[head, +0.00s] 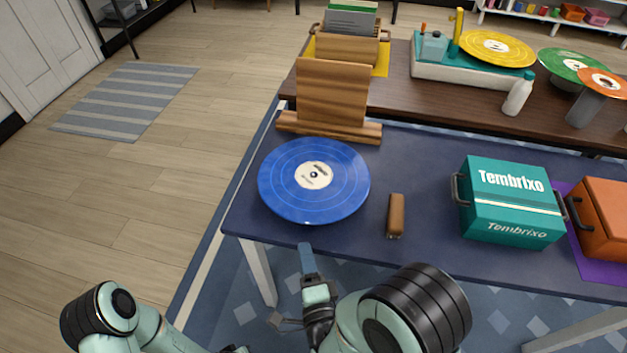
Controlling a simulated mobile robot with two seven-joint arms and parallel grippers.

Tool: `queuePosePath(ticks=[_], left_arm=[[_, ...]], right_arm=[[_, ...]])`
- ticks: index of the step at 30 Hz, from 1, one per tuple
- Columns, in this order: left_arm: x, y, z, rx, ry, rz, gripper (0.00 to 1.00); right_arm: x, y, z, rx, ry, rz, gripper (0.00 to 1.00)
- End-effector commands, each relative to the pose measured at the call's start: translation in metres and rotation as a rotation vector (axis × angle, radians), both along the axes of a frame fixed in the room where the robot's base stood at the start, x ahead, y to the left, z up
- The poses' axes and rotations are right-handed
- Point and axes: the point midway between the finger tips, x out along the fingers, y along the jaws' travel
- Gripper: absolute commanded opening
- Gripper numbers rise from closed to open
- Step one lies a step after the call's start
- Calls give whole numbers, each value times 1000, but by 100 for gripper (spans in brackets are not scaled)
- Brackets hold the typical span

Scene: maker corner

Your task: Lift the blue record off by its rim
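The blue record (337,190) lies flat, its cream label facing up, near the left end of the dark blue table. Its rim shows all round, and what is under it is hidden. My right gripper (307,260) is at the table's front edge, just below the record in the picture and apart from it. It shows nearly edge-on, so its finger gap cannot be made out. My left arm comes in at the lower left; only a dark bit at the bottom edge may be its gripper.
A wooden stand (331,95) is behind the record. A brown block-like object (396,215) lies to its right, then a teal box (510,205) and an orange box (606,215). A turntable with a yellow record (497,48) is on the rear table.

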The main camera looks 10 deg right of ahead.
Motion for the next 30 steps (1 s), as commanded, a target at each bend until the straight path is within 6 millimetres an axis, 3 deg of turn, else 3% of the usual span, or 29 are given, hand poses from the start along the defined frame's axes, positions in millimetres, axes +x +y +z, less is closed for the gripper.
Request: queuePosePath(ticks=[1,4,11,19,28,29,30], left_arm=[[8,4,-8,10,-20,9,0],[6,3,-2,7,-14,6,0],[5,2,-2,5,-13,5,0],[6,4,-5,9,-16,7,0],[6,4,-5,9,-15,7,0],[6,4,-5,9,-15,7,0],[6,4,-5,9,-15,7,0]], right_arm=[[3,0,-3,3,-1,1,37],[19,3,0,0,-1,0,37],[34,5,1,0,0,1,37],[73,9,2,-1,0,2,37],[80,9,2,0,2,1,37],[80,9,2,0,2,1,34],[80,9,2,0,2,1,21]])
